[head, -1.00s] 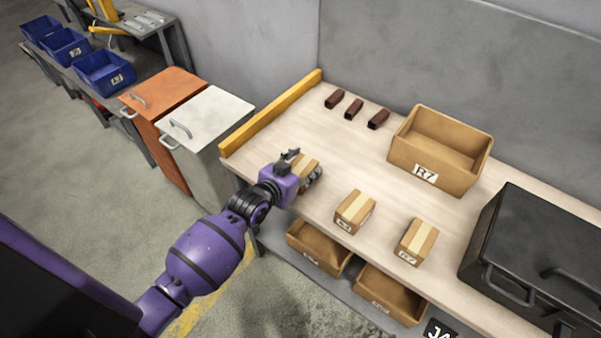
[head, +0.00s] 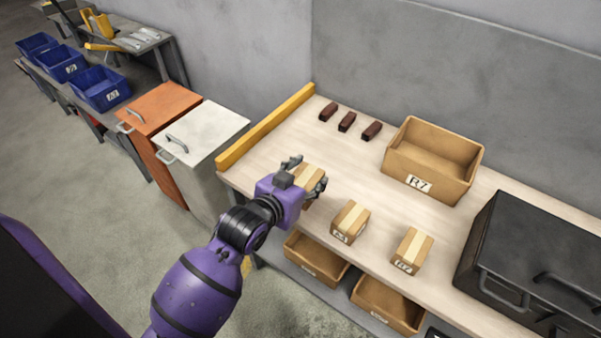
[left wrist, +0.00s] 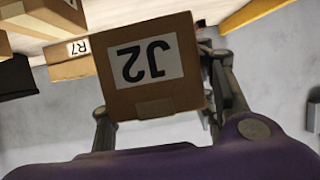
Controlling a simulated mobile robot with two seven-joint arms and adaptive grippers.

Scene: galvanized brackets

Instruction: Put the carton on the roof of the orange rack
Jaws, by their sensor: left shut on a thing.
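My left gripper (head: 307,175) is shut on a brown carton (head: 311,180) with a pale tape strip, at the left end of the workbench. In the left wrist view this carton (left wrist: 150,65) shows a white label reading J2, upside down, with a finger on each side. I cannot tell whether its underside is clear of the bench. The orange unit (head: 160,108) stands left of the bench, beyond a white one; its flat orange top is bare except for a handle. My right gripper is not in view.
The white cabinet (head: 204,132) stands between the orange unit and the bench (head: 285,150). A yellow rail (head: 268,127) edges the bench's left end. Two more cartons (head: 350,222) (head: 412,250), an open R7 box (head: 433,160) and a black case (head: 530,260) are on the bench.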

